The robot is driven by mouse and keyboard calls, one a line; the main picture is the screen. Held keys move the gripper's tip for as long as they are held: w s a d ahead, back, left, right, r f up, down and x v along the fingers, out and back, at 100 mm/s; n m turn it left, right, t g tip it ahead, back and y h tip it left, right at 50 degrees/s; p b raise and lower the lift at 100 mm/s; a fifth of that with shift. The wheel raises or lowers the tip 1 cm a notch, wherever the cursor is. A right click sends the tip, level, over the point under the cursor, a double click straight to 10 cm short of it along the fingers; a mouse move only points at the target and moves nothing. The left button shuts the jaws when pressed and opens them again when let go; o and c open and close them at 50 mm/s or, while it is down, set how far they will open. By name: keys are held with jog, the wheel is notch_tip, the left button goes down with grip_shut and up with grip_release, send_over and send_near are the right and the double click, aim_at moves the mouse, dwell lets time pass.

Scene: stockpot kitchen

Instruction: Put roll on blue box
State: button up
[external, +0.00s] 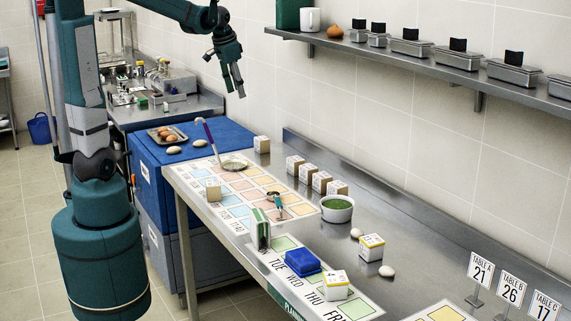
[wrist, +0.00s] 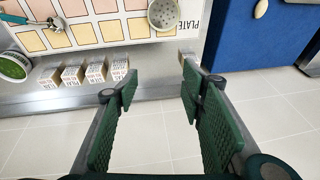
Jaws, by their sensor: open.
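My gripper (external: 234,90) is open and empty, raised above the far end of the steel table. Its two green fingers stand apart in the wrist view (wrist: 158,84), with only floor and table edge between them. A small blue box (external: 302,262) lies on the lettered mat at the near part of the table. A larger blue chest (external: 215,140) stands past the table's far end. Roll-like things: brown round ones (external: 168,134) on a tray on the chest, pale oval ones (external: 173,150) beside it, and pale ones (external: 387,271) on the table. I cannot tell which is the roll.
A ladle (external: 234,164) lies on the coloured mat; its bowl also shows in the wrist view (wrist: 167,14). Several small cartons (external: 309,173) line the table's wall side, near a green-filled bowl (external: 337,209). A wall shelf (external: 430,62) holds metal tins and one brown round thing (external: 335,31).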

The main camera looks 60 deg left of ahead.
jog(key=s+d+f+t, duration=0.1)
jog(key=s+d+t, duration=0.1)
jog(key=s+d, duration=0.8)
jog(key=s+d+f+t+h, duration=0.1)
jog(key=s+d+f, duration=0.1)
jog(key=s+d, duration=0.8)
jog(key=d, duration=0.7)
jog(key=shift+s+f+n+t, duration=0.3)
jog(key=shift+n+t, duration=0.1)
